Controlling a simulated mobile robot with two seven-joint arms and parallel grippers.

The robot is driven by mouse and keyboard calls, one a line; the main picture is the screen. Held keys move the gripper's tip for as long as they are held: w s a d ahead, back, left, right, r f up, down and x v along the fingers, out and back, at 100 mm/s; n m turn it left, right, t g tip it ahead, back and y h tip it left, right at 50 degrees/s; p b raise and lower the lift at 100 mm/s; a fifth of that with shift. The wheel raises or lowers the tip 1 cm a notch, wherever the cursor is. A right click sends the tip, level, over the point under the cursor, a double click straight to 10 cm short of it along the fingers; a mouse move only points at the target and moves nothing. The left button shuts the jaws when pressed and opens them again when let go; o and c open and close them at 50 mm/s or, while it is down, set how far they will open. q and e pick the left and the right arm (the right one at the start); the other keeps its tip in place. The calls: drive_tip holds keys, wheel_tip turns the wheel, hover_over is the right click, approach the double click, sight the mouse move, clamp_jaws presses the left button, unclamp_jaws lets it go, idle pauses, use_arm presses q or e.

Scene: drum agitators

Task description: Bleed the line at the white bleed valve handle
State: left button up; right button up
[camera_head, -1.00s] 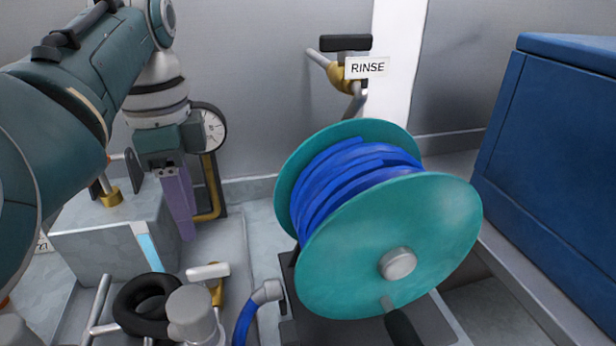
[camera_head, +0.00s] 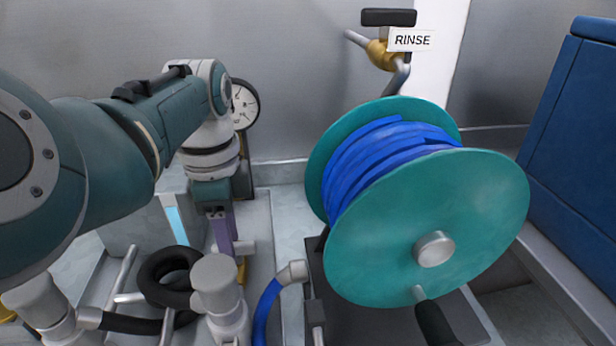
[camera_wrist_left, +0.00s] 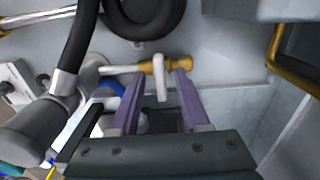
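The white bleed valve handle (camera_wrist_left: 161,84) hangs from a brass valve body (camera_wrist_left: 149,66) on a short pipe in the left wrist view. My left gripper (camera_wrist_left: 160,79) has two purple fingers, open, one on each side of the handle with a visible gap to both. I cannot tell how deep the handle sits between them. In the head view my left gripper (camera_head: 224,235) points down and hides most of the valve. Only a pale end of the handle (camera_head: 246,247) shows to its right. My right gripper is not in view.
A teal reel (camera_head: 420,235) of blue hose stands to the right. A black coiled hose (camera_head: 160,270) and a grey fitting (camera_head: 216,285) lie close to the left gripper. Behind are a gauge (camera_head: 245,104) and a RINSE valve (camera_head: 383,54). A blue cabinet (camera_head: 575,130) stands far right.

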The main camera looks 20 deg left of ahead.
use_arm(q)
clamp_jaws()
idle(0.7)
drive_tip(key=shift+s+r+n+p, duration=0.1)
drive_tip(key=shift+n+p, duration=0.65)
drive_tip(key=shift+n, duration=0.35)
drive_tip(key=n+p, duration=0.1)
drive_tip(key=n, duration=0.2)
drive_tip(key=n+p, duration=0.1)
drive_tip(key=n, duration=0.2)
drive_tip(key=shift+d, duration=0.1)
drive_tip(key=n, duration=0.4)
drive_tip(key=shift+p, duration=0.3)
drive_tip(key=n, duration=0.5)
drive_tip(key=shift+d+n, duration=0.15)
drive_tip(key=shift+n, duration=0.15)
